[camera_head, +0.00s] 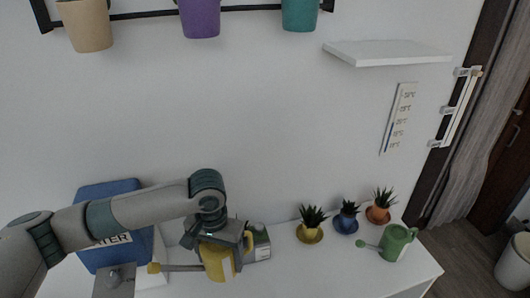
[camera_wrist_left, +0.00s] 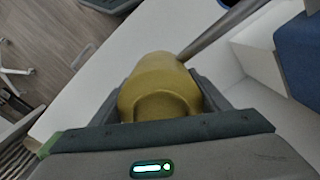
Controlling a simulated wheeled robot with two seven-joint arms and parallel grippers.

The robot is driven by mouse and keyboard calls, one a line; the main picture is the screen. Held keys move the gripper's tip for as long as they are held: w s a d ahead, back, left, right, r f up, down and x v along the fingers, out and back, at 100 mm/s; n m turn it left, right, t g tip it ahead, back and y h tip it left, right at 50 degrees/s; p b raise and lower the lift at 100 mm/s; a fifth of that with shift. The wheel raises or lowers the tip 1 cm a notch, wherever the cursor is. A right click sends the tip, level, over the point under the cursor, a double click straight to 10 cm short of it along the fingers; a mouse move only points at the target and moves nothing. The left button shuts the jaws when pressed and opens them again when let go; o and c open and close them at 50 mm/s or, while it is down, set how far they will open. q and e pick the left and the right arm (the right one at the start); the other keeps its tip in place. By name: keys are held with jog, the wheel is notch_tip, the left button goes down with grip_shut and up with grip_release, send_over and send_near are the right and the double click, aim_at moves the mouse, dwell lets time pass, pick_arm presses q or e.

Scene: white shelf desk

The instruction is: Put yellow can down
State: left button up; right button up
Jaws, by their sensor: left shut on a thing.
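The yellow can (camera_head: 217,262) is a watering can with a long grey spout that points left in the head view and ends in a yellow tip. My left gripper (camera_head: 222,240) is shut on it from above, at the left part of the white desk (camera_head: 330,270). In the left wrist view the yellow can (camera_wrist_left: 160,88) sits between the two fingers of my left gripper (camera_wrist_left: 160,100), its spout running to the upper right. I cannot tell whether its bottom touches the desk. My right gripper is not in view.
A blue box (camera_head: 105,200) labelled WATER stands at the left. A small grey-green box (camera_head: 259,243) is just right of the can. Yellow, blue and orange potted plants (camera_head: 309,234) and a green watering can (camera_head: 396,243) stand at the right. The desk's front middle is clear.

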pick_arm(q)
jog(key=s+a+r+n+b, duration=0.2)
jog(key=a+r+n+b, duration=0.1)
jog(key=a+r+b, duration=0.4)
jog(key=shift+s+a+r, duration=0.3)
jog(key=shift+s+a, duration=0.1)
jog(key=shift+a, duration=0.6)
jog(key=s+f, duration=0.4)
jog(key=f, duration=0.2)
jog(key=shift+s, duration=0.4)
dwell(4.4)
dwell(0.4)
